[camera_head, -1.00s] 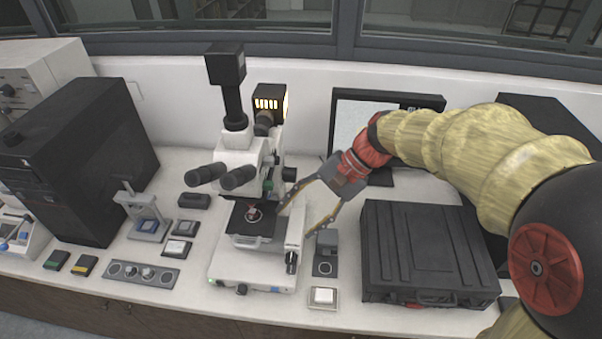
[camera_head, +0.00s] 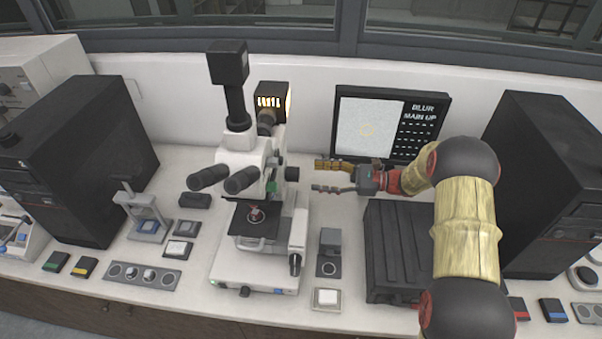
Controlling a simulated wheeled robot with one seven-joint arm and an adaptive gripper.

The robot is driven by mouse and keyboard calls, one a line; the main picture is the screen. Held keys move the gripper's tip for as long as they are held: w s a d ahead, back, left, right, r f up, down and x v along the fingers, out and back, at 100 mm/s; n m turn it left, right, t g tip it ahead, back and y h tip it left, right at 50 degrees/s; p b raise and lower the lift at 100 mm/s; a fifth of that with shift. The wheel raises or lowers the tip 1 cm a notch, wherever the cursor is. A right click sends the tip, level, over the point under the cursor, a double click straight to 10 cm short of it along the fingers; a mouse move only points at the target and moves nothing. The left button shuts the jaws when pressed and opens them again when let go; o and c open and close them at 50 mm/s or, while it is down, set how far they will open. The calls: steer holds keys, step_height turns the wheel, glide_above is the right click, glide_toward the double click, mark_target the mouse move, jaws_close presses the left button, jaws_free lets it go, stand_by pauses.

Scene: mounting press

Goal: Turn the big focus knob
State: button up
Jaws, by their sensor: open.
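The white microscope (camera_head: 255,268) stands on the bench left of centre. A dark round knob (camera_head: 292,174) sticks out from the right side of its upright. Another dark knob (camera_head: 295,264) sits low on the right of its base. Neither is labelled, so I cannot tell by name which is the big focus knob. My gripper (camera_head: 316,176) is open and empty, its fingers pointing left. It is to the right of the upper knob, with a visible gap between, and appears level with it in the picture. Its depth relative to the knob is unclear.
The monitor (camera_head: 365,125) behind my gripper shows a grey image and text reading "BLUR MAIN UP". A black case (camera_head: 388,262) lies under my arm. A small grey device (camera_head: 329,243) and a white-topped button (camera_head: 326,298) stand right of the microscope.

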mark_target(297, 174)
steer(key=shift+b+x, duration=0.5)
steer(key=shift+x, duration=3.35)
steer(key=shift+w, duration=0.1)
steer(key=shift+c, duration=1.4)
steer(key=c, duration=0.9)
